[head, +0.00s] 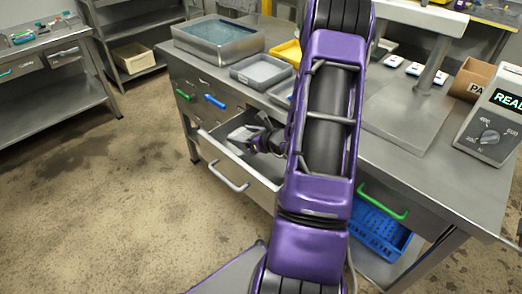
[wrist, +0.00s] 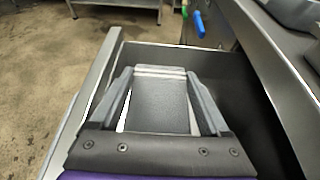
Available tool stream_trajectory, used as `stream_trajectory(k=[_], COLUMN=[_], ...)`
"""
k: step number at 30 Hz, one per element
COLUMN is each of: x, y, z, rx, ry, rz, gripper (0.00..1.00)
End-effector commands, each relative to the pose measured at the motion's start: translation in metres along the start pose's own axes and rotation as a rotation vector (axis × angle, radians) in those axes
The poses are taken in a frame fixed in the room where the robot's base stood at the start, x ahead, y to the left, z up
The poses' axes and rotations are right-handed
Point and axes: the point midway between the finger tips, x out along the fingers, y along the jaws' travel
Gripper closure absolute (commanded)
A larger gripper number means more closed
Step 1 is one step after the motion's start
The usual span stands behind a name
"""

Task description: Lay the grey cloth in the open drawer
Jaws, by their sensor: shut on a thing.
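The open drawer (head: 257,176) is pulled out from the steel bench, with a pale bar handle on its front. In the wrist view its dark interior and rim (wrist: 98,85) surround my gripper (wrist: 160,76). My gripper is shut on the grey cloth (wrist: 160,105), a flat folded piece with pale layered edges at its far end, held between the two fingers. In the head view my gripper (head: 250,138) is in the drawer opening, partly hidden by my purple arm. I cannot tell whether the cloth touches the drawer floor.
On the bench stand a large water-filled tray (head: 218,38), a smaller grey tray (head: 261,72) and a yellow tray (head: 288,52). Other drawers have green (head: 184,95) and blue (head: 214,101) handles. A blue crate (head: 376,228) sits under the bench at right.

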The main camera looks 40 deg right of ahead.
Motion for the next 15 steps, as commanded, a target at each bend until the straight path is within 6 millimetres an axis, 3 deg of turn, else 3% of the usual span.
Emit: stream_trajectory(k=[3, 10, 15], x=[0.009, 0.016, 0.025], y=[0.001, 0.000, 0.000], z=[-0.023, -0.039, -0.062], rx=[0.003, 0.002, 0.003], ry=[0.002, 0.001, 0.001], rz=[0.001, 0.001, 0.001], gripper=[0.82, 0.82, 0.82])
